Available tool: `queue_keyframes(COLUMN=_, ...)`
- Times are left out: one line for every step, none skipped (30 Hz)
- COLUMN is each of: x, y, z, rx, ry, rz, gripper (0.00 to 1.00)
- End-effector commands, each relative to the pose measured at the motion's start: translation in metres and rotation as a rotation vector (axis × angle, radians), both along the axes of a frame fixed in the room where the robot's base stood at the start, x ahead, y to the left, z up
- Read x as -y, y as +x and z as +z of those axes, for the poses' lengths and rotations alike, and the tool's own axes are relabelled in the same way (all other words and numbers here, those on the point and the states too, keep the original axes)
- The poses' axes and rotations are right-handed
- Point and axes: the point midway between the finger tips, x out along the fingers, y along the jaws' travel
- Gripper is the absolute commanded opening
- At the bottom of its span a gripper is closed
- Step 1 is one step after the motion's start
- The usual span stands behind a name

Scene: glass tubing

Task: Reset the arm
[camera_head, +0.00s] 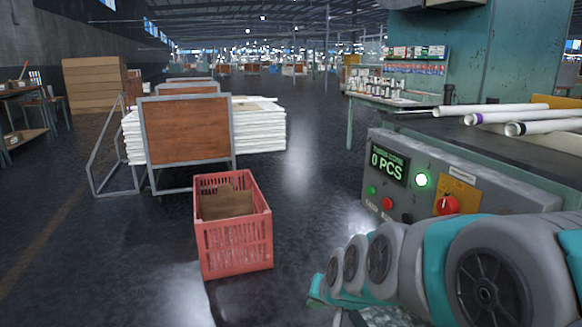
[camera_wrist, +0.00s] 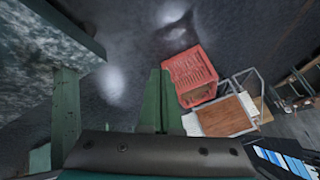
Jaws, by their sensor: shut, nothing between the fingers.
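My gripper (camera_wrist: 160,80) shows in the wrist view as two dark green fingers side by side, shut, with nothing between them. In the head view my arm (camera_head: 400,262), grey and teal, reaches in from the lower right, in front of the workbench and low beside the control panel (camera_head: 395,190). The gripper's fingertips are not clear in the head view.
A red crate (camera_head: 235,250) with brown cardboard inside stands on the floor left of my arm. A framed brown board (camera_head: 188,130) with white stacks stands behind it. Several white tubes (camera_head: 490,112) lie on the workbench (camera_head: 430,123). The floor between crate and bench is clear.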

Motion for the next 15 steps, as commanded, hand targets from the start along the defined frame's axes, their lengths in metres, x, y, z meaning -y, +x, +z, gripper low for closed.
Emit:
queue_keyframes(x=0.009, y=-0.027, z=-0.002, rx=-0.062, ry=-0.033, rz=0.034, gripper=0.00)
queue_keyframes(x=0.014, y=-0.044, z=-0.005, rx=-0.103, ry=-0.055, rz=0.055, gripper=0.00)
queue_keyframes(x=0.021, y=-0.067, z=-0.011, rx=-0.162, ry=-0.084, rz=0.084, gripper=0.00)
queue_keyframes(x=0.027, y=-0.085, z=-0.014, rx=-0.208, ry=-0.105, rz=0.103, gripper=0.00)
queue_keyframes(x=0.033, y=-0.104, z=-0.017, rx=-0.255, ry=-0.126, rz=0.122, gripper=0.00)
queue_keyframes(x=0.041, y=-0.128, z=-0.020, rx=-0.314, ry=-0.152, rz=0.146, gripper=0.00)
queue_keyframes(x=0.048, y=-0.146, z=-0.022, rx=-0.357, ry=-0.171, rz=0.161, gripper=0.00)
queue_keyframes(x=0.055, y=-0.164, z=-0.024, rx=-0.406, ry=-0.188, rz=0.174, gripper=0.00)
queue_keyframes(x=0.063, y=-0.186, z=-0.025, rx=-0.461, ry=-0.210, rz=0.192, gripper=0.00)
queue_keyframes(x=0.068, y=-0.201, z=-0.025, rx=-0.497, ry=-0.223, rz=0.202, gripper=0.00)
queue_keyframes(x=0.074, y=-0.216, z=-0.025, rx=-0.536, ry=-0.236, rz=0.211, gripper=0.00)
queue_keyframes(x=0.080, y=-0.233, z=-0.025, rx=-0.577, ry=-0.249, rz=0.221, gripper=0.00)
queue_keyframes(x=0.084, y=-0.244, z=-0.025, rx=-0.608, ry=-0.258, rz=0.228, gripper=0.00)
queue_keyframes(x=0.088, y=-0.254, z=-0.024, rx=-0.633, ry=-0.267, rz=0.235, gripper=0.00)
queue_keyframes(x=0.092, y=-0.265, z=-0.023, rx=-0.661, ry=-0.273, rz=0.240, gripper=0.00)
